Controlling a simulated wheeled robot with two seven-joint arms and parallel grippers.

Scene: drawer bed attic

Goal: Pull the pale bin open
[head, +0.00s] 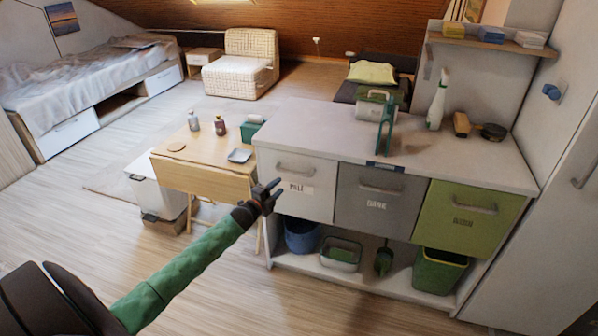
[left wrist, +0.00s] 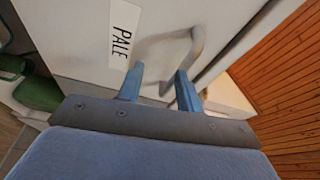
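The pale bin (head: 318,200) is the white drawer front at the left of the counter unit, labelled PALE, with a grey bar handle (head: 296,169). It looks closed, with its front in line with the dark one beside it. My left gripper (head: 276,187) is in front of its left part, just below and left of the handle in the head view. In the left wrist view the gripper (left wrist: 159,71) has its two blue fingers apart, with the handle (left wrist: 194,46) just ahead of the fingertips. I cannot tell whether they touch. My right gripper is not in view.
A grey DARK bin (head: 365,218) and a green bin (head: 480,230) sit to the right. A shelf below holds a blue bucket (head: 301,236) and other containers. A wooden table (head: 205,178) stands close on the left. The floor in front is clear.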

